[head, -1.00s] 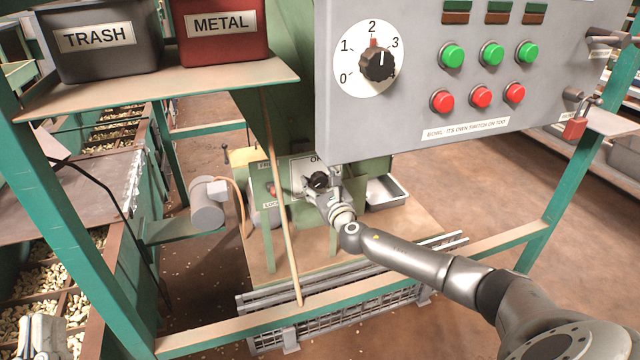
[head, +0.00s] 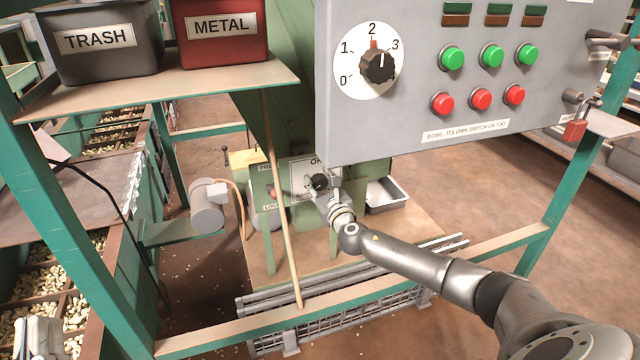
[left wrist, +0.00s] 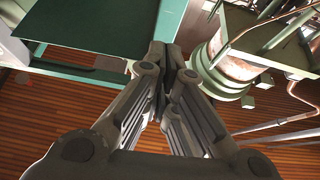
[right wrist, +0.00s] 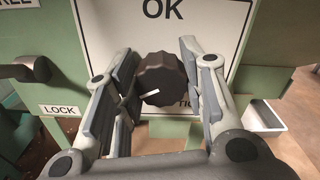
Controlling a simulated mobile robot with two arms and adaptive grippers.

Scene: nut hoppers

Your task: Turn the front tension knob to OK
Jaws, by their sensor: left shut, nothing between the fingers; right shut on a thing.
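The front tension knob (right wrist: 162,78) is a dark, many-sided knob on a white plate (right wrist: 215,20) marked OK above it. The light line on the knob lies low, on its lower-left part, away from the OK mark. My right gripper (right wrist: 160,80) is shut on the knob, with a finger on each side. In the head view the knob (head: 319,182) is small and my right gripper (head: 327,192) reaches it below the grey panel. My left gripper (left wrist: 172,75) is shut and empty. It also shows at the bottom left of the head view (head: 42,338).
A grey control panel (head: 420,110) with a dial and buttons overhangs the knob. A thin wooden pole (head: 281,210) stands left of my right gripper. A green frame rail (head: 400,276) crosses in front. A LOCK label (right wrist: 60,110) sits left of the knob.

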